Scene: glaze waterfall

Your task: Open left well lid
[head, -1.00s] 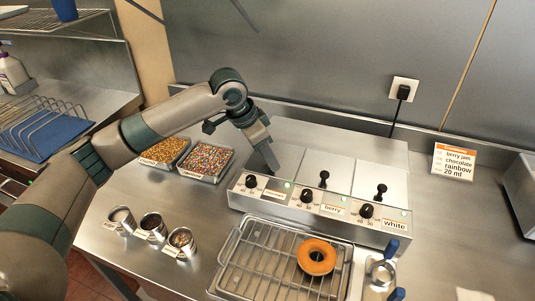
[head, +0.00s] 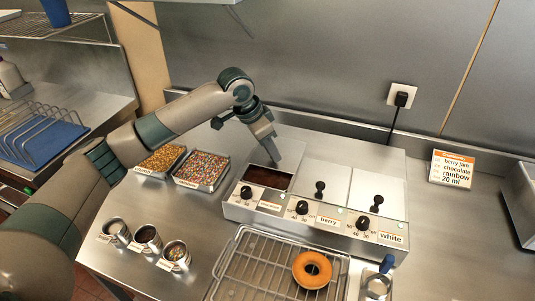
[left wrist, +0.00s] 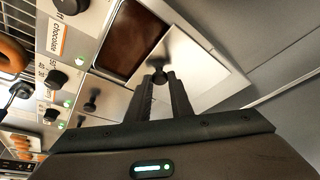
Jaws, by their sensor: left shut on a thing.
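The glaze warmer (head: 320,225) has three wells in a row. Its left well (head: 265,177) is uncovered at the front and shows dark brown glaze, also seen in the left wrist view (left wrist: 130,38), where its label reads chocolate. The pale left lid (left wrist: 203,75) lies slid toward the back, behind the opening. My left gripper (head: 276,160) is over the back of the left well. In the left wrist view its fingers (left wrist: 160,82) are shut on the lid's black knob (left wrist: 157,66). My right gripper is not in view.
The berry lid (head: 325,179) and white lid (head: 376,191) cover the other wells, with black knobs standing up. A ring doughnut (head: 312,269) sits on a wire rack (head: 262,270) in front. Topping trays (head: 203,172) and small cups (head: 148,238) stand left. A wall is behind.

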